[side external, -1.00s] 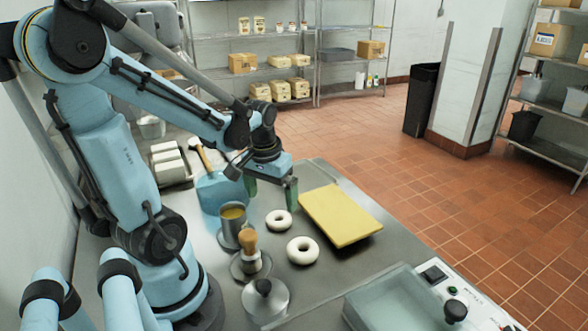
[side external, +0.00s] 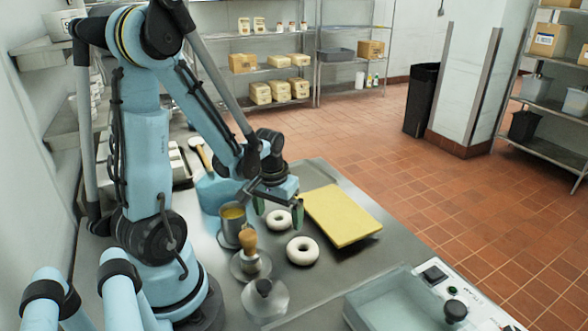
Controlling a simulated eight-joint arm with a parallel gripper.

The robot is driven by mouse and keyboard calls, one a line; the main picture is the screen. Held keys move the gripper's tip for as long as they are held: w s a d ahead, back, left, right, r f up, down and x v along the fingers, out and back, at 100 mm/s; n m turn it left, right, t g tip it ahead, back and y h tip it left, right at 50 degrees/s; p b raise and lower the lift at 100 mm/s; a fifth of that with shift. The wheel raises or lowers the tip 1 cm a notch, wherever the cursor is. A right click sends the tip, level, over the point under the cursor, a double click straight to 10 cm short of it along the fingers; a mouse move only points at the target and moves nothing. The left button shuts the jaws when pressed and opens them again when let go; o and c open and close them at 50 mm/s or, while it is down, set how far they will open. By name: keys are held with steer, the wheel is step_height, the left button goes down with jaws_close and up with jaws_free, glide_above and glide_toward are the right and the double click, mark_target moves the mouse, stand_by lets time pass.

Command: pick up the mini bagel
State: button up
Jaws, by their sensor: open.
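Two white, ring-shaped bagels lie on the steel table. The smaller one, the mini bagel (side external: 278,220), is farther back, and the larger bagel (side external: 302,251) is nearer the camera. My gripper (side external: 278,210) is open and empty, with its green fingers pointing down. In this view its fingertips overlap the far part of the mini bagel, one to each side of it. I cannot tell how high the fingertips are above the table, or whether they touch the bagel.
A yellow board (side external: 342,215) lies close to the right of the gripper. A metal cup with yellow contents (side external: 233,222), a wooden-handled brush (side external: 248,242) and a knobbed lid (side external: 265,298) stand to the left and front. A glass-topped unit (side external: 395,305) fills the front right.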

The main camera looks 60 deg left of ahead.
steer(key=shift+f, duration=0.15)
steer(key=shift+c, duration=0.5)
steer(key=c, duration=1)
